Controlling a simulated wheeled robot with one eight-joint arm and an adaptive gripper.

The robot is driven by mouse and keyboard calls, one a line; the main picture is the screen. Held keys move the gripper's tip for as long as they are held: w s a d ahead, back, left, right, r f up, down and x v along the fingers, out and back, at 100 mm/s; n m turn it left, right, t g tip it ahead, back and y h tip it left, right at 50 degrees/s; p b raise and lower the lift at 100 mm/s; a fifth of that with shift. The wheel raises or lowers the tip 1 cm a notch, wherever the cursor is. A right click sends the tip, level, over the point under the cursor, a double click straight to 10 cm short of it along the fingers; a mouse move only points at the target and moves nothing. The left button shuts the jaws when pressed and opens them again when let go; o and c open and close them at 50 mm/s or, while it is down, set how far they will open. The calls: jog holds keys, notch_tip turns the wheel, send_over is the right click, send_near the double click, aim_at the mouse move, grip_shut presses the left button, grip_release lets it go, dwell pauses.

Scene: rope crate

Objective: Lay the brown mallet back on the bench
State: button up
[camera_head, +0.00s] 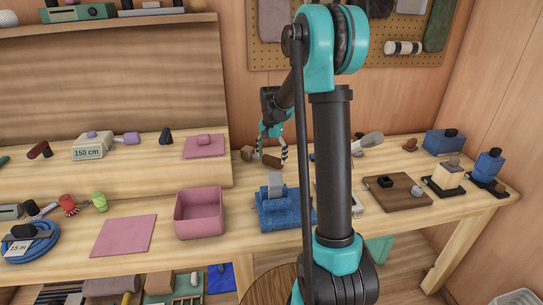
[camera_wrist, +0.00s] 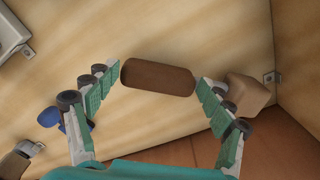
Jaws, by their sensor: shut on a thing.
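The brown mallet shows in the wrist view as a dark brown rounded cylinder (camera_wrist: 158,78) lying crosswise between my fingertips. My gripper (camera_wrist: 157,82) is shut on it, with one finger at each end. In the head view my gripper (camera_head: 271,158) points down behind my arm, with the brown piece (camera_head: 271,161) between its fingers. A lighter brown block (camera_wrist: 248,92) shows beyond the right finger; I cannot tell whether it belongs to the mallet. The bench (camera_head: 440,208) is pale wood. I cannot tell whether the mallet touches it.
A blue vise-like block (camera_head: 285,213), a pink box (camera_head: 200,213) and a pink mat (camera_head: 124,236) stand in front. A brown board (camera_head: 393,195) and blue items (camera_head: 444,141) are at right. My arm hides part of the middle bench. Some bare wood shows between objects.

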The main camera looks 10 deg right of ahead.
jog(key=shift+f, duration=0.4)
dwell(0.4)
jog(key=o, duration=1.5)
notch_tip(320, 180, up, 12)
